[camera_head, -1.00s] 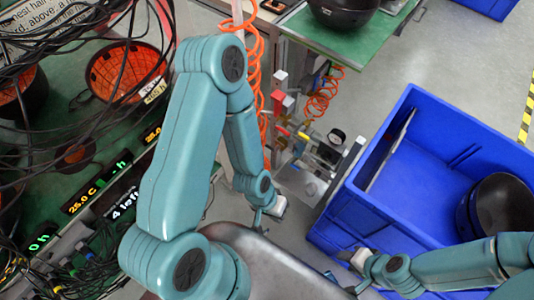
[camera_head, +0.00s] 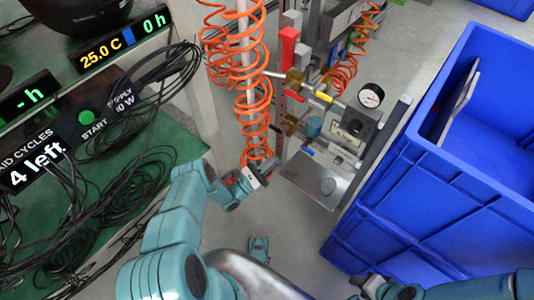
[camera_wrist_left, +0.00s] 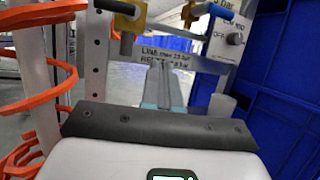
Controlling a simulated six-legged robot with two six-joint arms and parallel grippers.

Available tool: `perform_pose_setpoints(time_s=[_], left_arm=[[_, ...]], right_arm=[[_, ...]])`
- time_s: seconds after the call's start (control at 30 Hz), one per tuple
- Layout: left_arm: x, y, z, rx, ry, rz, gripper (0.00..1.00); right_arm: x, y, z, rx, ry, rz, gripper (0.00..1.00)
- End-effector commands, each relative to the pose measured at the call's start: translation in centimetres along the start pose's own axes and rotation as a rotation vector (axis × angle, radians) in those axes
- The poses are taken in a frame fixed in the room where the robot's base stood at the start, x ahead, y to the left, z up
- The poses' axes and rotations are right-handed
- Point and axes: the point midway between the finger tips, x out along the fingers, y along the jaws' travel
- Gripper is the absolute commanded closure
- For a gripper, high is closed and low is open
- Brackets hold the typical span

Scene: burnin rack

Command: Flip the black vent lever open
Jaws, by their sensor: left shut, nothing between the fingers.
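A dark lever (camera_wrist_left: 115,7), black or dark blue, sits on a brass-yellow valve at the top left of the left wrist view. I cannot clearly pick it out in the head view among the fittings of the valve stand (camera_head: 325,185). My left gripper (camera_wrist_left: 164,68) is shut and empty, below and right of that lever, pointing towards a printed plate (camera_wrist_left: 126,74). In the head view my left gripper (camera_head: 265,170) is left of the stand, beside the orange coil. My right gripper (camera_head: 358,284) is at the bottom edge, its fingers unclear.
Orange coiled hoses (camera_head: 250,100) hang close to the left gripper. A blue crate (camera_head: 430,190) stands on the right. Cables (camera_head: 130,195) and displays fill the left bench.

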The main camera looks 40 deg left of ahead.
Motion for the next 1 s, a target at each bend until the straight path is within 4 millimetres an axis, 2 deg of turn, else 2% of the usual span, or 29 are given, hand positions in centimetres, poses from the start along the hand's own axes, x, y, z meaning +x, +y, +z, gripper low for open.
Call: perform_pose_setpoints(time_s=[0.03,0.1,0.2,0.53,0.67,1.0], left_arm=[[-1.9,2.0,-1.1,0.039,-0.065,0.081,1.0],[-3.4,4.0,-0.6,0.085,-0.137,0.164,1.0],[-4.7,5.3,0.0,0.124,-0.194,0.227,1.0],[-4.8,5.7,0.5,0.136,-0.211,0.242,1.0],[-4.1,5.8,0.7,0.135,-0.211,0.24,1.0],[1.6,7.1,1.9,0.136,-0.212,0.237,1.0]], right_arm=[[1.9,0.7,-0.1,0.001,0.004,0.0,0.59],[2.5,1.0,-0.1,0.002,0.006,0.0,0.59],[2.8,1.1,-0.1,0.003,0.008,0.0,0.59],[2.6,1.0,-0.2,0.003,0.008,0.0,0.59],[2.6,1.1,-0.2,0.003,0.008,0.0,0.59],[3.1,1.2,-0.4,0.001,0.016,0.0,0.59]])
